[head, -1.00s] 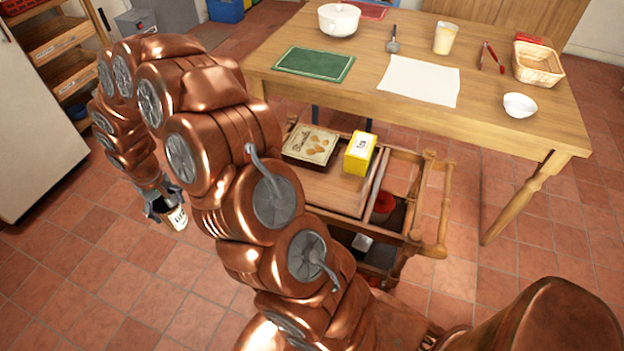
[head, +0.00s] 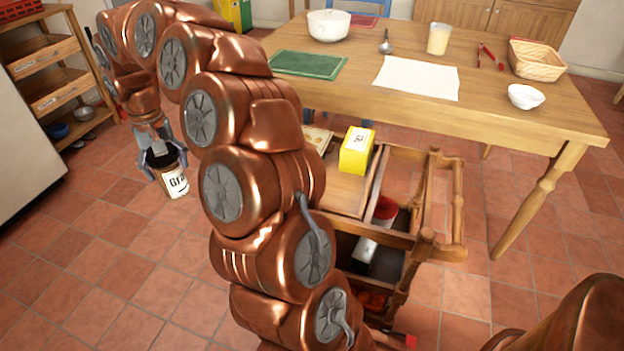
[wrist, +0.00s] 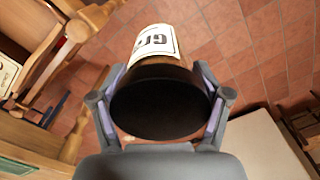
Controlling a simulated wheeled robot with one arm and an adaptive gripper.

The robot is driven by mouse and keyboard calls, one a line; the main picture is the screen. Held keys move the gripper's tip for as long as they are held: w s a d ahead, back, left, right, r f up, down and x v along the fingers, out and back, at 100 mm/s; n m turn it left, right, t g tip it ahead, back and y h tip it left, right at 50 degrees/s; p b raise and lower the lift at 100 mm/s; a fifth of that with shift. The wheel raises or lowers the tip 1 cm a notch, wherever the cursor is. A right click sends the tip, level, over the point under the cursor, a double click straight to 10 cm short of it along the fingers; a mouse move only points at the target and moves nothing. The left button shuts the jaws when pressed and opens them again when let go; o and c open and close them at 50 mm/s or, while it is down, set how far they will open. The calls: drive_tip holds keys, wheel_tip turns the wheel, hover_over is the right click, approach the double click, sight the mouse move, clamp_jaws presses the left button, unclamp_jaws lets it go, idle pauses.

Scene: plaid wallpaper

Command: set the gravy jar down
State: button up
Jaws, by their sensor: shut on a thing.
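The gravy jar (head: 175,182) has a black lid and a white label with dark letters. My gripper (head: 163,160) is shut on it around the lid end and holds it in the air over the tiled floor, left of the table. The jar hangs slightly tilted, label toward the head camera. In the wrist view the black lid (wrist: 158,105) sits between both fingers of my gripper (wrist: 160,108), with the label (wrist: 155,42) beyond it.
The wooden table (head: 480,110) holds a white pot (head: 335,25), a green board (head: 308,65), a white sheet (head: 418,77), a basket (head: 537,60) and a bowl (head: 526,96). A wooden cart (head: 350,200) with a yellow box (head: 356,150) stands before it. Shelves (head: 55,75) stand at left.

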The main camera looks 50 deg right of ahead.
drive_tip(key=s+d+r+m, duration=0.2)
drive_tip(key=s+d+m, duration=0.3)
drive_tip(key=d, duration=0.8)
drive_tip(key=s, duration=0.3)
drive_tip(key=shift+r, duration=0.2)
drive_tip(key=s+d+f+m, duration=0.2)
drive_tip(key=s+d+m, duration=0.4)
drive_tip(key=s, duration=0.4)
drive_tip(key=s+d+f+m, duration=0.2)
drive_tip(key=s+d+m, duration=0.2)
drive_tip(key=s+d, duration=0.55)
drive_tip(key=shift+w+a+f+b, duration=0.3)
drive_tip(key=shift+w+a+f, duration=0.6)
drive_tip(key=shift+w, duration=1.5)
drive_tip(key=shift+w+a+f+b, duration=0.3)
drive_tip(key=shift+w+a+f, duration=0.55)
drive_tip(key=shift+w, duration=1.55)
drive_tip(key=shift+w+a+f+b, duration=0.3)
drive_tip(key=shift+w+a+f, duration=0.55)
drive_tip(key=shift+w, duration=1.55)
drive_tip(key=shift+a, duration=0.2)
drive_tip(key=o, duration=1.7)
drive_tip(key=shift+r, duration=0.15)
